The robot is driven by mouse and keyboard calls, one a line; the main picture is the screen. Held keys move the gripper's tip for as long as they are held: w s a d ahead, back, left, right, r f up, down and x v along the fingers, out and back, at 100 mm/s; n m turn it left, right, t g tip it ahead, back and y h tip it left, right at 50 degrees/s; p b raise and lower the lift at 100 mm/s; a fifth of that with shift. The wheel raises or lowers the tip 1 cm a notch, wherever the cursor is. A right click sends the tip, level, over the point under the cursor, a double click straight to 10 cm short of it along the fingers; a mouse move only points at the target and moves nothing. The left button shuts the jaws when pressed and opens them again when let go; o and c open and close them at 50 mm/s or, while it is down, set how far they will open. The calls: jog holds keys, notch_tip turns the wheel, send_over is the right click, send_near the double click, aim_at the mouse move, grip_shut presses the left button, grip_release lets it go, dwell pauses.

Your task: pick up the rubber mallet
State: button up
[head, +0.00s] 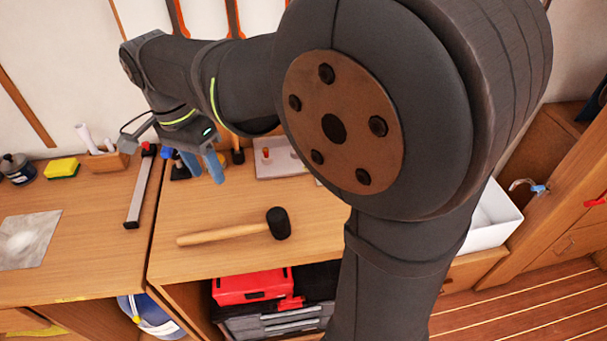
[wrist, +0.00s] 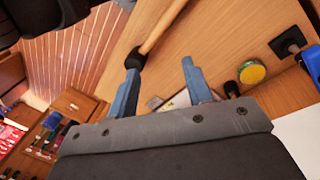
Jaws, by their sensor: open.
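The rubber mallet lies on the wooden bench top in the head view, with its black head (head: 279,223) to the right and its pale wooden handle (head: 215,235) to the left. My gripper (head: 203,166) is above the back of the bench, up and to the left of the mallet head, apart from it. In the wrist view the two blue fingers (wrist: 160,82) are spread with nothing between them. The mallet's black head (wrist: 136,59) shows just beyond the left fingertip, with the handle (wrist: 162,25) running up and right.
A long grey bar tool (head: 140,190) lies left of the mallet. A yellow sponge (head: 62,168) and a dark jar (head: 17,168) sit at far left. A white bin (head: 492,220) stands at right. A red toolbox (head: 252,287) sits below. The bench around the mallet is clear.

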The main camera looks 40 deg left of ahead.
jog(key=s+a+f+m+h, duration=0.25)
jog(key=a+m, duration=0.25)
jog(key=m, duration=0.3)
jog(key=m+t, duration=0.1)
jog(key=m, duration=0.1)
send_near(226, 230)
jog(key=x, duration=0.4)
jog(key=shift+s+f, duration=0.1)
jog(key=shift+f, duration=0.2)
jog(key=shift+x, duration=2.55)
jog(key=shift+d+r, duration=0.1)
grip_shut()
